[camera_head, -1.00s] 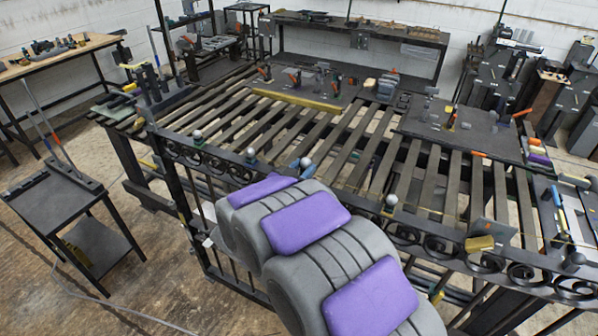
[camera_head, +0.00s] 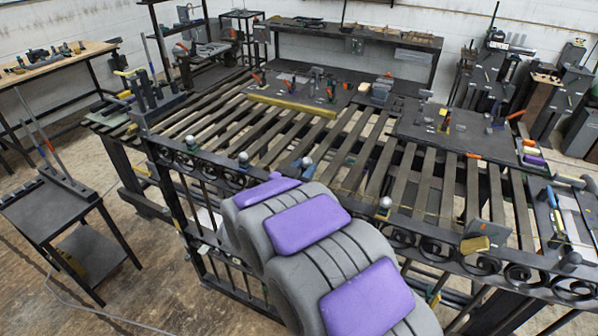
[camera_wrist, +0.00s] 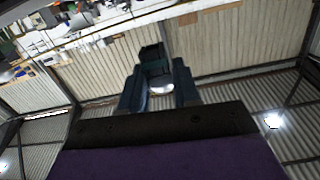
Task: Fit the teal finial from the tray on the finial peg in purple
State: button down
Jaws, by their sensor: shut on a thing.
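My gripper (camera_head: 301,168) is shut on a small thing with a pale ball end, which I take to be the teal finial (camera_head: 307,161). It is above the slatted bench, behind my purple-padded arm. In the wrist view the blue-teal fingers of my gripper (camera_wrist: 158,90) flank the finial, whose dark teal block (camera_wrist: 153,60) points away from the palm. Ball-topped pieces on coloured collars stand along the gate's scrolled rail: one at left (camera_head: 189,139), one mid-left (camera_head: 243,157), one right of my gripper (camera_head: 385,204). I cannot make out a purple peg or identify the tray.
The black scrollwork gate (camera_head: 425,243) runs along the near side of the slatted bench (camera_head: 345,150). A gold block (camera_head: 475,245) on a grey plate stands at right. A dark cart (camera_head: 70,208) is at left. Tools and clamps crowd the bench's far side.

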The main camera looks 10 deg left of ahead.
jog(key=shift+w+d, duration=0.15)
jog(key=shift+w, duration=0.05)
jog(key=shift+w+a+f, duration=0.2)
jog(key=shift+w, duration=0.25)
jog(key=shift+w+d+b, duration=0.15)
jog(key=shift+w+b, duration=0.05)
jog(key=shift+b, duration=0.15)
jog(key=shift+d+f+b, duration=0.15)
jog(key=shift+f+b, duration=0.2)
jog(key=shift+f+b, duration=0.95)
jog(key=shift+b, duration=0.2)
jog(key=shift+s+p, duration=0.15)
jog(key=shift+p, duration=0.45)
jog(key=shift+f+b, duration=0.4)
jog(key=shift+f, duration=1.3)
dwell(1.1)
jog(key=c, duration=0.7)
grip_release()
jog(key=shift+c, duration=0.2)
